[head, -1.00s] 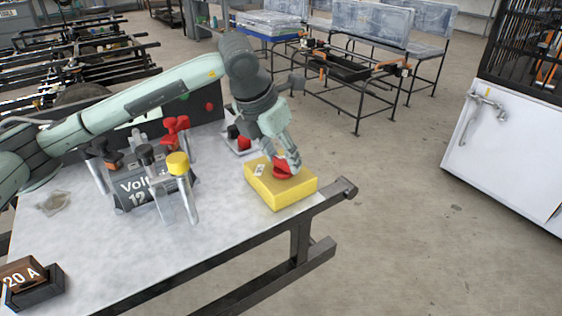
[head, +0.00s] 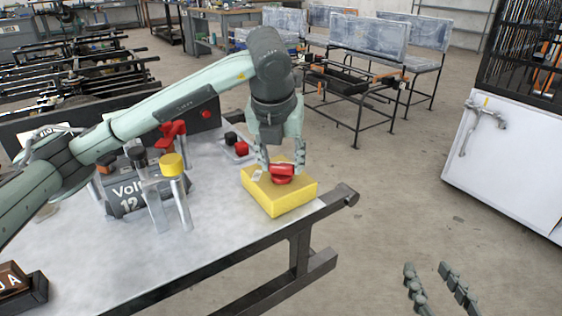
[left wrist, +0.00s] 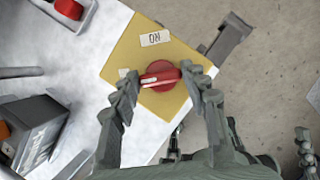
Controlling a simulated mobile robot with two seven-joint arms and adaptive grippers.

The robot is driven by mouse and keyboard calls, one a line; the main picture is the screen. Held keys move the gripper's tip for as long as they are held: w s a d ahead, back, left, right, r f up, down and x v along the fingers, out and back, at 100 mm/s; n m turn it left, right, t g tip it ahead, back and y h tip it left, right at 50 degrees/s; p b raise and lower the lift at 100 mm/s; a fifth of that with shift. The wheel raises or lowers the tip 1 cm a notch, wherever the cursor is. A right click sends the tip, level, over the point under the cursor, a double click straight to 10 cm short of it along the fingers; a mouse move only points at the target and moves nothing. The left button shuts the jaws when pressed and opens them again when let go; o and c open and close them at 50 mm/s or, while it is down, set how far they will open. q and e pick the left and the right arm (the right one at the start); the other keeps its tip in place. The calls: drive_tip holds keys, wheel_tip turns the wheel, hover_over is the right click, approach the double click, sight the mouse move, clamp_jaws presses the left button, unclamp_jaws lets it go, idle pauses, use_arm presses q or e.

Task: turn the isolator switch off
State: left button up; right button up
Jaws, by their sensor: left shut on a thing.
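The isolator switch is a yellow box (head: 284,204) with a red rotary knob (head: 281,180) on top, at the table's right edge. In the left wrist view, the yellow face (left wrist: 168,105) carries an "ON" label (left wrist: 155,38) and a second label, partly hidden by a finger. The red knob's (left wrist: 163,76) bar lies roughly crosswise there, its white mark towards the second label. My left gripper (head: 282,172) points down over the box, shut on the knob, with one finger at each end of the bar. My right gripper (head: 441,288) is open and empty, low at right, away from the table.
A battery (head: 125,197) marked "Volt 12" stands left of the box, with a yellow-capped post (head: 173,166) and red clamps (head: 172,132) near it. A small red-and-black switch (head: 240,149) sits behind the box. A fuse block (head: 20,290) lies at front left. Bare tabletop lies between.

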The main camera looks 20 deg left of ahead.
idle(0.3)
use_arm(q)
drive_tip(key=o, duration=1.2)
drive_tip(key=shift+c, duration=0.2)
drive_tip(key=v, duration=1.2)
